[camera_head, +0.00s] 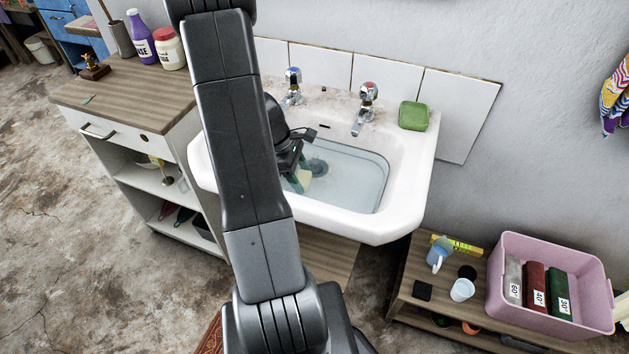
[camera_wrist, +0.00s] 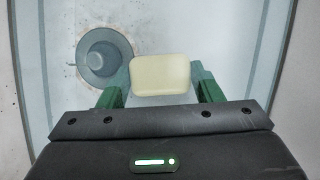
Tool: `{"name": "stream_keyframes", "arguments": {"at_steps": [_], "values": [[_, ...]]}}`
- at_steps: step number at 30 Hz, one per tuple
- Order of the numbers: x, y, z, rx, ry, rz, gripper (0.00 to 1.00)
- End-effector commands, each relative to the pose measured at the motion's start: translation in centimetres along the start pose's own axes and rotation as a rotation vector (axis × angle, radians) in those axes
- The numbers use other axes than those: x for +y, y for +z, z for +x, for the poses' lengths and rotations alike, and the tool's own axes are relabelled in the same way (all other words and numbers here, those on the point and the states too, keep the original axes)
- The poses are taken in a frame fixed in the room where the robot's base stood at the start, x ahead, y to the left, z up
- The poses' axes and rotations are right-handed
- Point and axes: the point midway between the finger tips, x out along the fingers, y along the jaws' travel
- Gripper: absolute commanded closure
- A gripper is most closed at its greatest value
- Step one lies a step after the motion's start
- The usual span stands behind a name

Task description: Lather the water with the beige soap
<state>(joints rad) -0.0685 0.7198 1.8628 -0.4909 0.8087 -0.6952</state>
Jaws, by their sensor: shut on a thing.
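The beige soap (camera_wrist: 160,75) is a pale rounded block between the two green fingers of my gripper (camera_wrist: 160,92) in the wrist view. My gripper is shut on it. In the head view my gripper (camera_head: 299,181) points down into the left part of the white basin (camera_head: 410,195), and the soap (camera_head: 304,179) shows partly beside the fingers. The basin holds clear bluish water (camera_head: 350,183); no foam shows. I cannot tell how deep the soap is in the water. The dark round drain (camera_wrist: 104,58) lies left of the soap in the wrist view.
A green soap (camera_head: 413,116) sits on the basin's back right corner. Two taps stand at the back, one blue-topped (camera_head: 292,86) and one red-topped (camera_head: 366,103). A wooden-topped cabinet (camera_head: 125,90) with bottles stands left. A pink crate (camera_head: 550,250) sits on a low shelf at right.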

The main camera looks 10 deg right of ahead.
Motion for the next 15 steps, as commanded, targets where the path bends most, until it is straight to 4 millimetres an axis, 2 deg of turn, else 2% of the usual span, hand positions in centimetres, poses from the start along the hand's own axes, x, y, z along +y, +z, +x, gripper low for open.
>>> {"name": "stream_keyframes", "arguments": {"at_steps": [7,15], "values": [[-0.1,0.6,0.3,-0.001,-0.001,0.002,0.68],[-0.8,3.9,1.7,-0.001,-0.001,0.003,0.68]]}}
